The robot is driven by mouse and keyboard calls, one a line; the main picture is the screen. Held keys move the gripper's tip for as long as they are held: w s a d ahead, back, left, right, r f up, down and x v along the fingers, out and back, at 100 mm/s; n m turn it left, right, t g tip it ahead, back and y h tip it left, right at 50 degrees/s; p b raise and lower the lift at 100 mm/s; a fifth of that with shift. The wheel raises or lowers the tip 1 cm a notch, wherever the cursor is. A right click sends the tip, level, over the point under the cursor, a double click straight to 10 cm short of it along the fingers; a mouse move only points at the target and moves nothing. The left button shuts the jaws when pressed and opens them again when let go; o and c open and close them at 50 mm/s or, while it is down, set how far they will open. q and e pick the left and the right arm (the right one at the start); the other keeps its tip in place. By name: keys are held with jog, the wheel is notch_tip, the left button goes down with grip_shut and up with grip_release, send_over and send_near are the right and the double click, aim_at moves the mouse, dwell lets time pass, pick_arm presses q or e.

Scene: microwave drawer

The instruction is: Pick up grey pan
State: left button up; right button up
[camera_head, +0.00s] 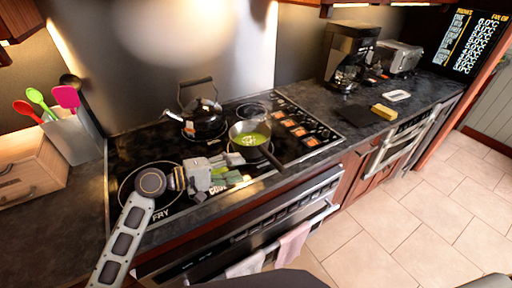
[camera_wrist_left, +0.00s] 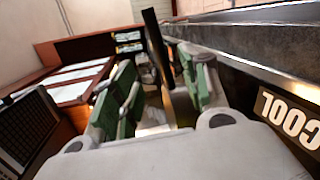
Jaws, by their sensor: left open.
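The grey pan (camera_head: 238,130) stands on the cooktop with green food in it. Its dark handle (camera_head: 272,158) points toward the counter's front edge. My left gripper (camera_head: 241,172) is open, low over the front of the cooktop, just left of the handle. In the left wrist view, a dark upright bar (camera_wrist_left: 153,42), likely the pan handle, shows between the green-padded fingers of my left gripper (camera_wrist_left: 162,85). I cannot tell whether it touches them. The pan's bowl is not clear there. My right gripper is not in view.
A dark kettle (camera_head: 203,122) stands behind and left of the pan. A utensil holder (camera_head: 75,138) and wooden box (camera_head: 30,170) are at left. A coffee maker (camera_head: 350,55), toaster (camera_head: 400,57) and yellow sponge (camera_head: 383,111) are at right. Towels (camera_head: 292,243) hang from the oven below.

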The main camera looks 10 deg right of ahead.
pick_arm(q)
send_near(271, 162)
jog(key=w+d, duration=0.1)
jog(key=d, duration=0.1)
jog(key=shift+w+d+f+p, duration=0.25)
jog(key=shift+d+f, duration=0.1)
jog(key=shift+d, duration=0.25)
jog(key=shift+w+d+f+p, duration=0.1)
jog(key=shift+w+d+f, duration=0.2)
jog(key=shift+d, duration=0.3)
jog(key=shift+d+f, duration=0.15)
jog(key=shift+d, duration=0.35)
jog(key=shift+w, duration=0.1)
jog(key=shift+d, duration=0.85)
jog(key=shift+p+x, duration=0.45)
jog(key=shift+x, duration=0.45)
jog(key=shift+d, duration=0.4)
jog(key=shift+w+d+f, duration=0.15)
jog(key=shift+d+f, duration=0.1)
jog(key=shift+d, duration=0.25)
jog(key=c, duration=1)
jog(key=shift+r, duration=0.15)
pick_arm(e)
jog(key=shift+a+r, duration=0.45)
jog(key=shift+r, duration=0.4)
